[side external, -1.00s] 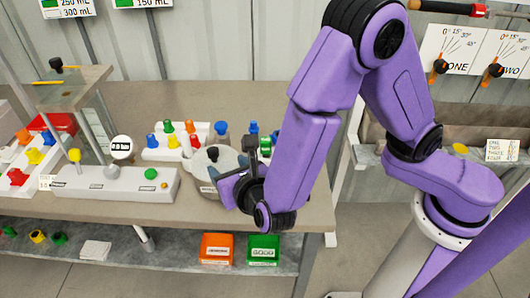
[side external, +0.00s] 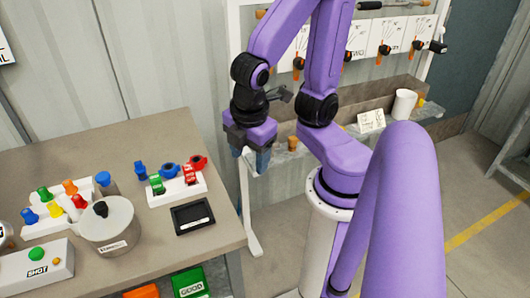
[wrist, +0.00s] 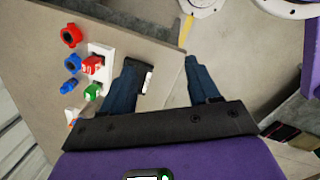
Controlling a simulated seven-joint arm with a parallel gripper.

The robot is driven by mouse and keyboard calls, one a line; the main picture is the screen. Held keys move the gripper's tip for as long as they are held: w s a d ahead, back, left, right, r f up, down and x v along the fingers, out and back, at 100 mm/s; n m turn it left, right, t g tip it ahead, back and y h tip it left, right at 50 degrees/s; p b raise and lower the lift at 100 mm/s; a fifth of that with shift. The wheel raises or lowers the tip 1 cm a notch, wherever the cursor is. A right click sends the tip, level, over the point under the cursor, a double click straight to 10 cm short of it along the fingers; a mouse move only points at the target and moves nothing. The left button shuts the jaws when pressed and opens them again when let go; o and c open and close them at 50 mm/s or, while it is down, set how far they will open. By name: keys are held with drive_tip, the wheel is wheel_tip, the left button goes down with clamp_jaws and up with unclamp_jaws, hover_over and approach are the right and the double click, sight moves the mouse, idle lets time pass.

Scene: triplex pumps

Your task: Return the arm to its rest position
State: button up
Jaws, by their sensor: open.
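My purple arm is folded up, with its forearm raised over the space just right of the workbench (side external: 130,150). My gripper (side external: 250,157) points downward, past the bench's right edge and clear of everything on it. In the wrist view my gripper (wrist: 161,82) shows two dark blue fingers spread apart with nothing between them. Below them in that view lie the bench edge and the floor.
A shelf with a white cup (side external: 404,104) is behind my arm.

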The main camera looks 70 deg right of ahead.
drive_tip(key=s+m+y, duration=0.1)
drive_tip(key=s+r+m, duration=0.1)
drive_tip(key=s, duration=0.1)
drive_tip(key=shift+s+d+g+y, duration=0.1)
drive_tip(key=shift+s+g+y, duration=0.15)
drive_tip(key=shift+g+y, duration=0.15)
idle(1.8)
